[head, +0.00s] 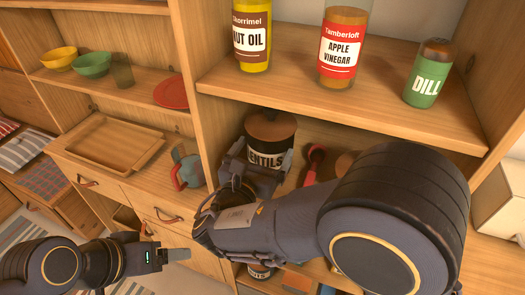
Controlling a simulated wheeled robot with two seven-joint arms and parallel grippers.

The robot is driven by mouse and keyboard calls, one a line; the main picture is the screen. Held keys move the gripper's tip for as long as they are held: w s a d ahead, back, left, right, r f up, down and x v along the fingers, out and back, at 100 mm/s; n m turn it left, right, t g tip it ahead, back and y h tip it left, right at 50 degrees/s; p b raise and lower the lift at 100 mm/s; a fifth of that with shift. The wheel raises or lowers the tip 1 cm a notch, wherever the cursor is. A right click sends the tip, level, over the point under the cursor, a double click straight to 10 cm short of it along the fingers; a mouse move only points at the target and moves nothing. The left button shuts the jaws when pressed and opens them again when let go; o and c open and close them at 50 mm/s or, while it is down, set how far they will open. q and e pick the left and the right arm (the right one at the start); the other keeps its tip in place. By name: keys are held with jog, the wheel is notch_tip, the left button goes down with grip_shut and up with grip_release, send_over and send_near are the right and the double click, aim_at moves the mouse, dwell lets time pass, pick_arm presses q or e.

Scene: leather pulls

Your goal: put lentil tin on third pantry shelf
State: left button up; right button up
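The upper pantry shelf (300,85) shows clearly; lower ones are mostly covered by my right arm.
A nut oil bottle (252,35), an apple vinegar bottle (343,50) and a dill jar (428,75) stand on the upper shelf. A red scoop (314,160) is right of the tin. A teal and red mug (188,170) and wooden tray (110,142) sit on the left counter.

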jog(key=shift+o, duration=0.3)
jog(key=shift+r, duration=0.1)
jog(key=shift+r+p, duration=0.3)
jog(key=b+v, duration=0.2)
jog(key=v, duration=1)
jog(key=shift+f, duration=0.15)
